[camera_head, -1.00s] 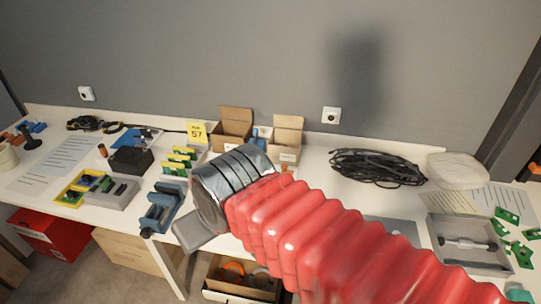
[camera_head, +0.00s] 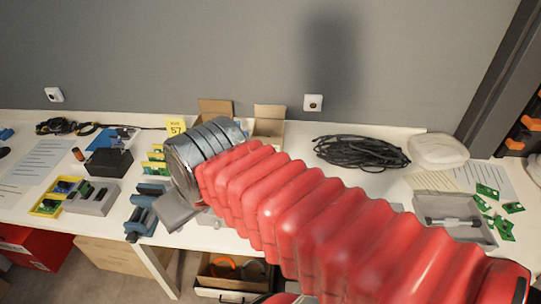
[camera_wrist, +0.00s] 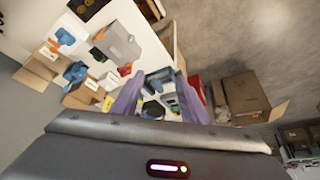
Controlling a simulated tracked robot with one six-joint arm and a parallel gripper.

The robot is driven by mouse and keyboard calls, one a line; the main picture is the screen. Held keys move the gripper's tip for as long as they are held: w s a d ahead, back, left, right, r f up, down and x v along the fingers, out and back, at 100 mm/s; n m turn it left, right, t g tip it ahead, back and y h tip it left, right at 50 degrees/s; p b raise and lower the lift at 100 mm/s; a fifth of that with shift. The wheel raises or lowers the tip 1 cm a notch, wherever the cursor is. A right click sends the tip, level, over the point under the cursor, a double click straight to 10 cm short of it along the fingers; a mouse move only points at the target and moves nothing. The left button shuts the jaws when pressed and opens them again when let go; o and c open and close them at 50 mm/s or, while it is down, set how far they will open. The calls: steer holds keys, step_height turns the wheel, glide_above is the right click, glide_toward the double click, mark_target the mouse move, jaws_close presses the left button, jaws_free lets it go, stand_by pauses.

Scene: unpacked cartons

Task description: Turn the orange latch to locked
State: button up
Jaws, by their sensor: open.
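A grey box (camera_wrist: 117,42) on the white bench shows in the wrist view, with a small orange-red part (camera_wrist: 131,38) on its side. This part may be the orange latch, but it is too small for me to tell its position. In the head view I cannot make out the latch; my red arm covers the middle of the bench. My gripper (camera_wrist: 160,76) is open in the wrist view, its two purple fingers apart with nothing held between them. The grey box lies up and left of the fingers, apart from them. In the head view the fingertips are hidden.
In the head view a blue vise (camera_head: 143,208) stands just left of my wrist. Open cartons (camera_head: 268,121) and a black cable coil (camera_head: 360,152) lie along the back. A grey tray (camera_head: 452,207) and green boards (camera_head: 487,190) are at the right. A carton (camera_wrist: 247,101) shows in the wrist view.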

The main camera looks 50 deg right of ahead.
steer(key=w+d+f, duration=0.1)
steer(key=w+d, duration=1.1)
steer(key=d, duration=0.5)
steer(key=d+f, duration=0.4)
steer(key=d, duration=0.7)
steer(key=w+d+f+m+g, duration=0.1)
steer(key=d+f, duration=0.4)
steer(key=d, duration=0.7)
steer(key=shift+d, duration=0.3)
steer(key=shift+f, duration=0.15)
steer(key=x, duration=1.3)
steer(key=shift+w+d+f, duration=0.25)
steer(key=shift+d+f, duration=0.05)
